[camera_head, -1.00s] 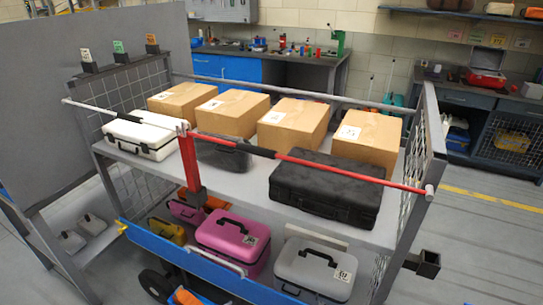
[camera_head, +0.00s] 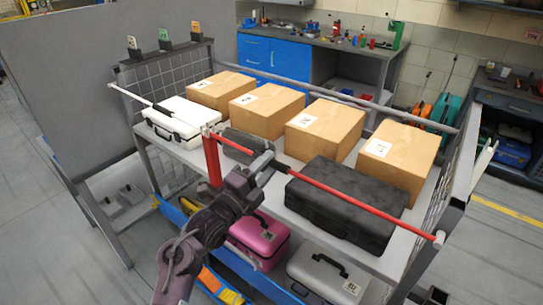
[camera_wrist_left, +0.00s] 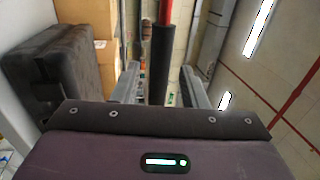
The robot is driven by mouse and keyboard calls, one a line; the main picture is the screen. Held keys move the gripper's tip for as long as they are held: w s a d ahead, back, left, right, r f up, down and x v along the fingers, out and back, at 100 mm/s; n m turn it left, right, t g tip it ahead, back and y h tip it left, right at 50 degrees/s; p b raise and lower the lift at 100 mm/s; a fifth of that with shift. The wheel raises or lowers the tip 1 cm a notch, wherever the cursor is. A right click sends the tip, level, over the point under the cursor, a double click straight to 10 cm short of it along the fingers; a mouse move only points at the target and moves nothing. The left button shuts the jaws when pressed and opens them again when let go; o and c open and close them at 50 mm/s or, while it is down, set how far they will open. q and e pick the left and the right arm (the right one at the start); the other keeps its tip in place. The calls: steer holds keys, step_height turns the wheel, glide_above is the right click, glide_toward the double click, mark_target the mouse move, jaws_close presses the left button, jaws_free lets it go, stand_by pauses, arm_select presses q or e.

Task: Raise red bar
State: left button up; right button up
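The red bar (camera_head: 350,199) lies across the front of the cart's upper shelf, from a red post (camera_head: 211,158) near the middle to the right end. It has a black grip sleeve (camera_head: 277,165) close to the post. My left gripper (camera_head: 267,168) is at this sleeve. In the left wrist view, the black sleeve (camera_wrist_left: 161,65) stands between the two spread fingers (camera_wrist_left: 162,85), with gaps visible on both sides. The red part shows beyond it. My right gripper is not seen.
Behind the bar, the shelf (camera_head: 415,190) holds a black case (camera_head: 345,200), a white case (camera_head: 172,118) and several cardboard boxes (camera_head: 325,125). A white bar (camera_head: 137,98) extends left of the post. Pink (camera_head: 262,240) and grey (camera_head: 325,277) cases sit below.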

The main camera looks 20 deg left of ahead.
arm_select(q)
steer(key=shift+x, duration=1.1)
steer(key=shift+c, duration=0.2)
jaws_close()
